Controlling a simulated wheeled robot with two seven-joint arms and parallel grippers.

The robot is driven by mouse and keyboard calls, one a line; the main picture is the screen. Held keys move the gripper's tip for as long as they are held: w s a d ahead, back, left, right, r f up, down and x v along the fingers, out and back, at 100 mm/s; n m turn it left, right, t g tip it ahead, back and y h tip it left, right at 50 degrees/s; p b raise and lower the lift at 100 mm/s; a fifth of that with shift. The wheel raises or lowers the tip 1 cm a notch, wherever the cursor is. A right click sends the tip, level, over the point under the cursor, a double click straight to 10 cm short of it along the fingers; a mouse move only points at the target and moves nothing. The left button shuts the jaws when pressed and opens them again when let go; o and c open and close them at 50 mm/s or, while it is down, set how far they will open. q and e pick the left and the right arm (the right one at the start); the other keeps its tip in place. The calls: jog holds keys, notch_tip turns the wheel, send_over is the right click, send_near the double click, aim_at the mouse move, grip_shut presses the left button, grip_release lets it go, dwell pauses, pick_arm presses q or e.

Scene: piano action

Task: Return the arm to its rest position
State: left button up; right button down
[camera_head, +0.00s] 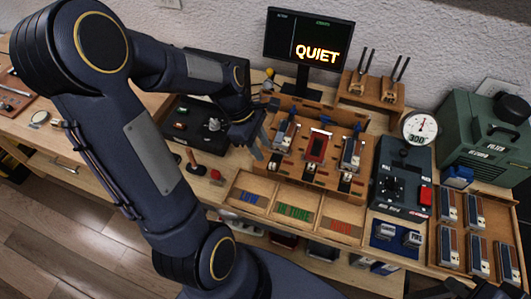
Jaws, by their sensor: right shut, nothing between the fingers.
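My left arm rises large across the left of the head view and bends over the bench. Its left gripper (256,143) hangs beside the left end of the wooden piano-action rack (282,172). I see no object in it, but its finger gap is unclear. Only a dark part of my right gripper (458,288) shows at the bottom right edge, below the slotted units; it is shut and empty. The rack holds several grey-and-wood key units and a red one (317,146) in the middle.
A tray with blue, green and red labels (290,206) lies in front. A monitor (309,38) reading QUIET stands behind. A dial gauge (419,128), a dark control box (402,187), a green machine (485,130) and several upright units (477,206) crowd the right.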

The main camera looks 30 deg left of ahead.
pick_arm(q)
jog(key=shift+a+r, duration=0.1)
jog(key=shift+r, duration=0.2)
jog(key=s+d+r+m+t, duration=0.2)
jog(key=s+m, duration=0.4)
jog(key=m, duration=0.3)
jog(key=s+d+r+m+t, duration=0.2)
jog(key=s+d+r+m, duration=0.2)
jog(key=m, duration=0.6)
notch_tip(320, 180, up, 4)
jog(key=s, duration=0.2)
jog(key=shift+s+d+f+t, duration=0.2)
jog(key=shift+s+d+t, duration=0.1)
jog(key=shift+s+d, duration=0.1)
